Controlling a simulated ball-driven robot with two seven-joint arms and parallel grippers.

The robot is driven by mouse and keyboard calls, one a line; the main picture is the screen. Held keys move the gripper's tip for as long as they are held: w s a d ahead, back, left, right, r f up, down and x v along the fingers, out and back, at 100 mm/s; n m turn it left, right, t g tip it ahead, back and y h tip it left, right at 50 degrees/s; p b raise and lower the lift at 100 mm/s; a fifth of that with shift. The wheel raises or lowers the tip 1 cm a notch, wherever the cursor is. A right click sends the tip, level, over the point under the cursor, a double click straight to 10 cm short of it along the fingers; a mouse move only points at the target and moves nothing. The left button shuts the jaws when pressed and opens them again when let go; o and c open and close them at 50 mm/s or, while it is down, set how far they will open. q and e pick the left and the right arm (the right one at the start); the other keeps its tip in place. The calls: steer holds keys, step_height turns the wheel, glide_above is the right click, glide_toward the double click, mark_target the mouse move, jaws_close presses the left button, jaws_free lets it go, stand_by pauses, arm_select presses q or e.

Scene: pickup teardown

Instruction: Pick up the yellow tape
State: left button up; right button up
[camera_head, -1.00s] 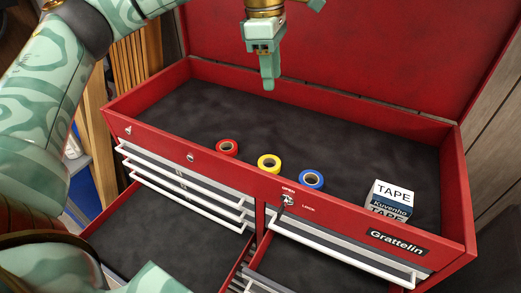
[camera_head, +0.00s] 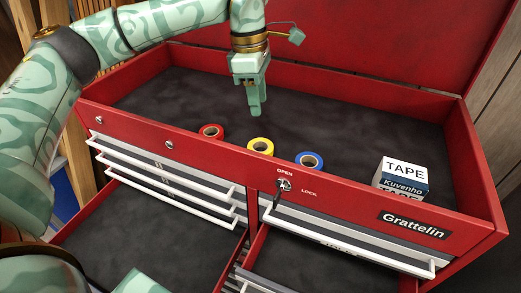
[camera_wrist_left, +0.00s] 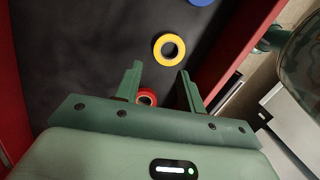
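The yellow tape (camera_head: 260,147) is a roll lying in the red chest's top tray, between a red roll and a blue roll. In the left wrist view the yellow tape (camera_wrist_left: 169,49) lies just past the fingertips, about centred between them. My left gripper (camera_head: 256,112) hangs above the tray behind the yellow tape, pointing down. In the left wrist view its fingers (camera_wrist_left: 160,68) are spread apart and nothing is held. My right gripper is not seen.
The red tape (camera_head: 211,132) and blue tape (camera_head: 309,161) lie on either side. A tape box (camera_head: 402,176) stands at the tray's right. The red chest's front wall (camera_head: 330,196) rises close before the rolls, with drawers open below. The tray's back is clear.

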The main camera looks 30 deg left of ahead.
arm_select(q)
glide_above(262, 140)
steer(key=f, duration=0.5)
steer(key=shift+s+a+f, duration=0.1)
steer(key=shift+a+f, duration=0.1)
steer(key=shift+f, duration=0.05)
step_height(262, 140, down, 4)
steer(key=shift+d+f+p, duration=0.1)
steer(key=shift+f+p, duration=0.15)
steer(key=shift+p, duration=0.8)
steer(key=shift+f, duration=0.4)
jaws_close()
